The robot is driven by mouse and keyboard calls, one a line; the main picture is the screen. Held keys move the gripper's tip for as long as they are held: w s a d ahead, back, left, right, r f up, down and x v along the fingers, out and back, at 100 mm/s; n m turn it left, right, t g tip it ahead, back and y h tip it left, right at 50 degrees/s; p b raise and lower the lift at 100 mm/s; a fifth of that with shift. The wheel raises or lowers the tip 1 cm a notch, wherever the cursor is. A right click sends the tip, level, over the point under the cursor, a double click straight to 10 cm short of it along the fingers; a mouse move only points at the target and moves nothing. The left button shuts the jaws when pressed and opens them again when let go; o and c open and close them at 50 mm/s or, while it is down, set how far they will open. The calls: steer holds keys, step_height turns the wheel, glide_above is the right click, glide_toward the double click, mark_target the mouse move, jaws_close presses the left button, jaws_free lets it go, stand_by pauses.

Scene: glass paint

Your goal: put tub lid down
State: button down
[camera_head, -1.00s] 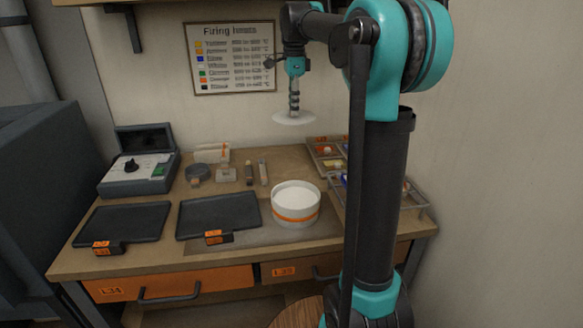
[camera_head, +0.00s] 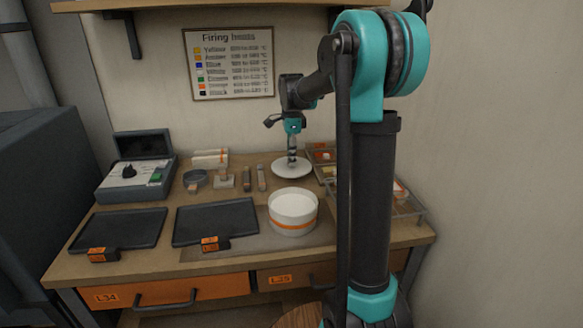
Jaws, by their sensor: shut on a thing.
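The tub lid (camera_head: 283,170) is a pale round disc, level, low over or on the back of the workbench, behind the tub; I cannot tell whether it touches the bench top. My gripper (camera_head: 292,160) points straight down and is shut on the lid's top at its middle. The fingertips are small and hard to make out. The white tub (camera_head: 293,212) with an orange band stands open on the bench in front of the lid, apart from it, with pale contents inside.
Two dark trays (camera_head: 118,229) (camera_head: 215,222) with orange tags lie left of the tub. Small tools (camera_head: 247,178) lie just left of the lid. A compartment tray (camera_head: 322,152) is at the right. A control box (camera_head: 137,172) stands at the back left. My arm hides part of the right side.

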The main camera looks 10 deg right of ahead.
steer(key=shift+f, duration=1.95)
steer(key=c, duration=1.4)
jaws_free()
steer(key=shift+f, duration=0.1)
step_height(320, 180, up, 12)
steer(key=shift+r, duration=0.15)
steer(key=shift+s, duration=0.1)
